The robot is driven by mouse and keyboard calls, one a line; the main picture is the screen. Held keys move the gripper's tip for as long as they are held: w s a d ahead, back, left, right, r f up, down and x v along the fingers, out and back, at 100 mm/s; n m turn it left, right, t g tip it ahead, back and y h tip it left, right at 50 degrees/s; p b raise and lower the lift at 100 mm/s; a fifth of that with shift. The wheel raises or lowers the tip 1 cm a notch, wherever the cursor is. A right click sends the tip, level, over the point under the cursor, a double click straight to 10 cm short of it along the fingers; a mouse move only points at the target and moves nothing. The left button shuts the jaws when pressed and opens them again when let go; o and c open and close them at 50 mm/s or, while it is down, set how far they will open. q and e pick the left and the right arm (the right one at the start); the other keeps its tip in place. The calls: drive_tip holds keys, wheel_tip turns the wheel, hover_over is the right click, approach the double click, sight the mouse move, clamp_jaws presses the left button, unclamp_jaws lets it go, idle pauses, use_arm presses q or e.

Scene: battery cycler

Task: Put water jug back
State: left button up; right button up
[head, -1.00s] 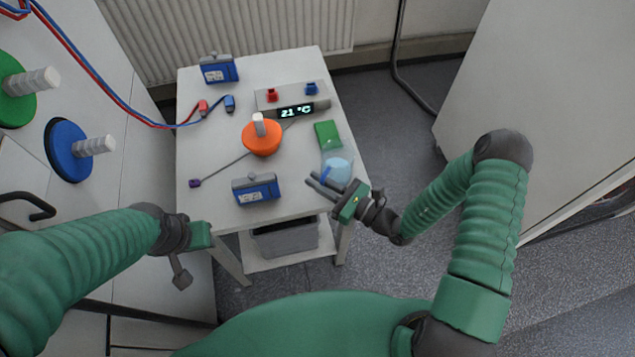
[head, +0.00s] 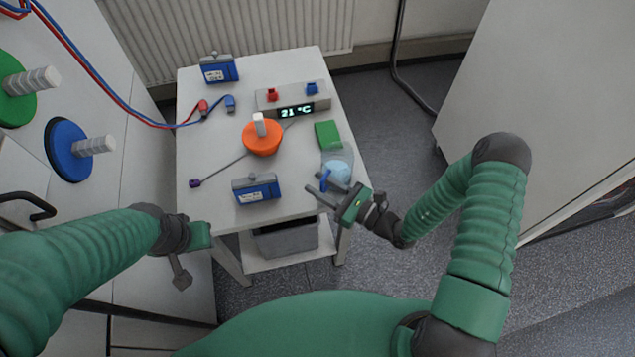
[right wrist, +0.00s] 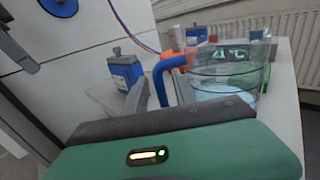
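The water jug (head: 337,162) is a clear container with pale blue water and a blue handle (head: 325,181). It stands upright on the table near its right edge. It also shows in the right wrist view (right wrist: 228,75), with the handle on its left. My right gripper (head: 313,182) is open, its two fingers spread apart at the handle, at the jug's near side. I cannot tell whether a finger touches the handle. My left gripper (head: 181,274) hangs low left of the table, away from the jug; its finger opening is unclear.
The white table (head: 215,150) holds a green block (head: 327,134), an orange disc (head: 262,142), a device reading 21 °C (head: 296,110), and blue battery packs (head: 257,192) (head: 219,69). A grey bin (head: 285,238) sits underneath. Red and blue cables cross from the left.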

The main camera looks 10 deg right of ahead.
drive_tip(key=b+v, duration=0.1)
drive_tip(key=v, duration=1)
drive_tip(key=s+a+r+n+g+y, duration=0.1)
drive_tip(key=s+a+n+g+y, duration=0.1)
drive_tip(key=s+a+n+g, duration=0.55)
drive_tip(key=s+d+n+g+h, duration=0.4)
drive_tip(key=s+n+g+h, duration=0.3)
drive_tip(key=n+g, duration=0.3)
drive_tip(key=w+d+r+n+t+h, duration=0.5)
drive_tip(key=w+d+n+t+h, duration=0.1)
drive_tip(key=w+n, duration=0.3)
drive_tip(key=shift+r+t+h, duration=0.35)
drive_tip(key=shift+t+h, duration=0.2)
drive_tip(key=shift+h, duration=0.25)
